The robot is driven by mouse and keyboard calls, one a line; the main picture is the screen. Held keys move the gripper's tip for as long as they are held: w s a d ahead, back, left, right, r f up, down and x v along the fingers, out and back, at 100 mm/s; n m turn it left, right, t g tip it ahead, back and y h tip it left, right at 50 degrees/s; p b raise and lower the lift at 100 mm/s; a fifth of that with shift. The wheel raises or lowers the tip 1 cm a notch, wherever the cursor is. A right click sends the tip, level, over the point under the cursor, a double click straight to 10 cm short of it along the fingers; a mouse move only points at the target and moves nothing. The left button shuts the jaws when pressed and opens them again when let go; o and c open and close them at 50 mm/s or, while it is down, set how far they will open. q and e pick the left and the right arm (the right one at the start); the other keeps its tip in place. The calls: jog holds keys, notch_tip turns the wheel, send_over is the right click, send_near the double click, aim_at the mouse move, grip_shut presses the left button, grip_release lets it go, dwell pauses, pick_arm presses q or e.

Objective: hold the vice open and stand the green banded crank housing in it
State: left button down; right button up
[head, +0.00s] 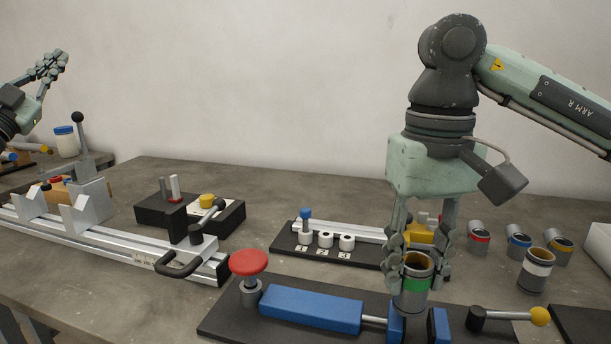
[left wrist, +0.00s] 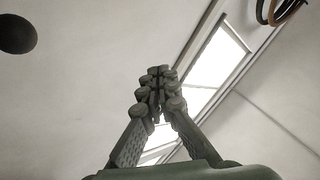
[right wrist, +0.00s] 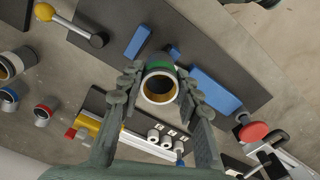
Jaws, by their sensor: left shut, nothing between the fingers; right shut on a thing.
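The green banded crank housing (head: 414,297) is a grey metal cylinder with a tan inner bore. My right gripper (head: 417,262) is shut on it and holds it upright at the vice; in the right wrist view the housing (right wrist: 159,85) sits between the fingers. The vice has a blue body (head: 310,309) on a dark plate, with a small blue jaw (head: 396,327) on a rod and another blue jaw (head: 440,325) to its right. The housing's lower end is at the gap between the jaws; I cannot tell whether it is seated. My left gripper (head: 60,58) is shut and empty, raised far left; its fingertips meet in the left wrist view (left wrist: 158,80).
A red mushroom button (head: 249,262) stands left of the vice and a yellow-knobbed lever (head: 510,316) right of it. A clamp rail (head: 130,250) fills the left.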

pick_arm(q)
jog(key=s+d+r+m+g+h, duration=0.15)
jog(key=d+m+g+h, duration=0.25)
jog(key=d+m+h, duration=0.5)
jog(key=d+r+m+g+h, duration=0.25)
jog(key=d+m+g, duration=0.35)
jog(key=d, duration=0.6)
jog(key=s+d+f+m+g, duration=0.1)
jog(key=s+d+m+g, duration=0.2)
jog(key=d+m, duration=0.25)
jog(key=s+d+f+m+g+h, duration=0.1)
jog(key=s+d+m+g, duration=0.1)
jog(key=d+m+g, duration=0.4)
jog(key=s+d+f+m+g, duration=0.1)
jog(key=s+d+m, duration=0.2)
jog(key=d+m, duration=0.35)
jog(key=s+d+f+m+g+y, duration=0.5)
jog(key=s+d+f+m+y, duration=0.25)
jog(key=s+d+m, duration=0.2)
jog(key=shift+s+a+f+m+t+y, duration=0.1)
jog(key=shift+s+a+f+m+y, duration=0.65)
jog(key=shift+a+f+m+y, duration=1.25)
jog(key=shift+s+a+f+m+t+y, duration=0.1)
jog(key=shift+s+a+f+m+y, duration=0.55)
jog(key=shift+f+y, duration=1.55)
jog(key=shift+s+a+f+m+t+y, duration=0.1)
jog(key=shift+s+a+f+m+y, duration=1.2)
jog(key=shift+f, duration=1.8)
